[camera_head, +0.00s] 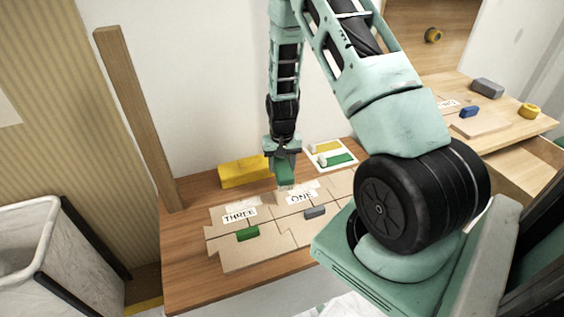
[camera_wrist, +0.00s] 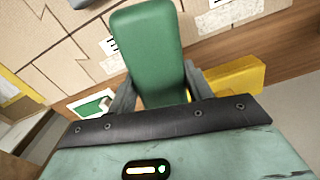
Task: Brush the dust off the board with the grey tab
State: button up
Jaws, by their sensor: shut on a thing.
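My gripper (camera_head: 283,152) is shut on a green-handled brush (camera_head: 285,173), pointing down above the far edge of the boards. In the wrist view the brush's green body (camera_wrist: 147,50) stands between the two grey fingers; its bristles are hidden there. The board labelled ONE (camera_head: 325,192) carries a grey tab (camera_head: 315,212) at its near side. A pale dusty-looking patch (camera_head: 288,191) lies near its label, close under the brush; I cannot tell whether the bristles touch it. The board labelled THREE (camera_head: 225,249), with a green tab (camera_head: 247,233), adjoins it on the left.
A yellow block (camera_head: 243,171) lies behind the boards, left of the gripper. A white card (camera_head: 331,154) with yellow and green strips lies to the right. A wooden post (camera_head: 137,115) rises at the table's left. Another bench (camera_head: 505,125) at right holds loose items.

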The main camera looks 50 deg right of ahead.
jog(key=shift+f+b, duration=1.85)
jog(key=shift+f, duration=1.4)
